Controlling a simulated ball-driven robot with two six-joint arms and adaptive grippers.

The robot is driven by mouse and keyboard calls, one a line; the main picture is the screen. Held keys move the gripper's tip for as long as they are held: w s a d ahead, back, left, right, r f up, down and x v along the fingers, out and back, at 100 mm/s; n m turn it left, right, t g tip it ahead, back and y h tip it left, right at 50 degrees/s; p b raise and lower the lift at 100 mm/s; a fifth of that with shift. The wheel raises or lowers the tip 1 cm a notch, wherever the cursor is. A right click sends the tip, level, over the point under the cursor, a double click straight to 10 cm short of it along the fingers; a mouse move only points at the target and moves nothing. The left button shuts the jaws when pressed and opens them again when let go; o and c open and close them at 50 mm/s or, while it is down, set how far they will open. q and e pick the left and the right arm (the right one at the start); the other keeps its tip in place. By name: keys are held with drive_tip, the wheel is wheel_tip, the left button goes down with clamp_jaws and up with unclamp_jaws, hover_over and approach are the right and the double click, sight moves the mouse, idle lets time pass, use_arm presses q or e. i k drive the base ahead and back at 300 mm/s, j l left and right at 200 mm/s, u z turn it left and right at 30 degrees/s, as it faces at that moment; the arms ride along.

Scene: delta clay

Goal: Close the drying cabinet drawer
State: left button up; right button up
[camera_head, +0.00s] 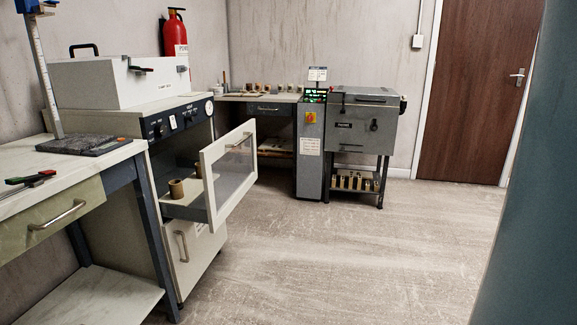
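The drying cabinet (180,122) stands at the left, with a dark control panel and a round gauge on its front. Its drawer, with a white-framed glass front (228,177), is pulled well out to the right. A bar handle (238,142) sits near the top of that front. A brown cup (176,189) stands on the drawer's pale floor, and another cup is partly hidden behind the frame. Below is a lower white front (190,258) with its own handle; I cannot tell if it is fully shut. Neither of my grippers is in view.
A bench (60,162) with a scale stands at the near left. A fire extinguisher (175,35) hangs on the back wall. A grey machine (362,120) on a stand and a control post (311,150) stand at the back. The floor (350,255) right of the drawer is clear.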

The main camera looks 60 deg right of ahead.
sight(219, 197)
drive_tip(key=z, duration=1.5)
drive_tip(key=i+j+u, duration=0.1)
drive_tip(key=i, duration=0.4)
